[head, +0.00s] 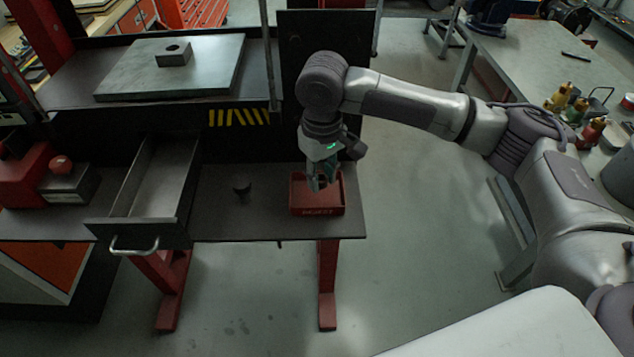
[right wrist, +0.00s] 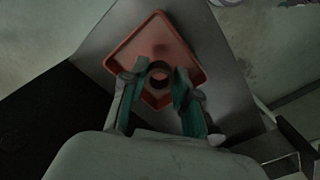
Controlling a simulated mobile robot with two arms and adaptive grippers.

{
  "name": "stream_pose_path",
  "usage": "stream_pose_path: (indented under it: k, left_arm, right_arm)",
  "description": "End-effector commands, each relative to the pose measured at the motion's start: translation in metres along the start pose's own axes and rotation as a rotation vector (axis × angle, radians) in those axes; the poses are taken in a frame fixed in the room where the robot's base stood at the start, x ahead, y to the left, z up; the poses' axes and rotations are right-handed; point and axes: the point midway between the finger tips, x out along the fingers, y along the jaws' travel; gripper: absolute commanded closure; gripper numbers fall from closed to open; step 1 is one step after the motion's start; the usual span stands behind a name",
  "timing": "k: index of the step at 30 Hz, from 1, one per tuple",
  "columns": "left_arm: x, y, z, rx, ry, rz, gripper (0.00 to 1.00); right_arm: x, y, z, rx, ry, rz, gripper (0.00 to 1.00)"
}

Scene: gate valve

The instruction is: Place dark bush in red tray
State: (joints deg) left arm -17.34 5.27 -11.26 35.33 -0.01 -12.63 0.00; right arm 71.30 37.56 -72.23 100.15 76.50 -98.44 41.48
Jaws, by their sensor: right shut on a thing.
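The red tray (head: 317,210), with lettering on its front wall, sits at the right end of the dark workbench. My right gripper (head: 319,184) points down over the tray. In the right wrist view its teal fingers (right wrist: 159,92) are shut on the dark bush (right wrist: 159,72), a short dark ring, with the red tray (right wrist: 190,50) behind it. I cannot tell whether the bush touches the tray floor. In the head view the bush is hidden by the gripper. My left gripper is not in view.
A small dark round part (head: 241,188) stands on the bench left of the tray. An open, empty-looking drawer (head: 155,185) is further left. A plate with a block (head: 174,54) lies on the upper shelf. The bench between drawer and tray is mostly clear.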

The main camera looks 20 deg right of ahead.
Motion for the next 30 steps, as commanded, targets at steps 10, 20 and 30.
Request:
stream_pose_path:
  k: [10,20,30]
  left_arm:
    - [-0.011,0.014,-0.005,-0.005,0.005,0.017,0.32]
    - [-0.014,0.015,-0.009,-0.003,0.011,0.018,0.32]
    - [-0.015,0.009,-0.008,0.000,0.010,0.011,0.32]
  right_arm:
    - [0.030,-0.002,-0.014,0.001,-0.002,0.002,1.00]
    - [0.049,-0.003,-0.014,-0.001,0.002,0.001,1.00]
    - [0.052,-0.003,-0.014,0.000,0.002,0.001,0.49]
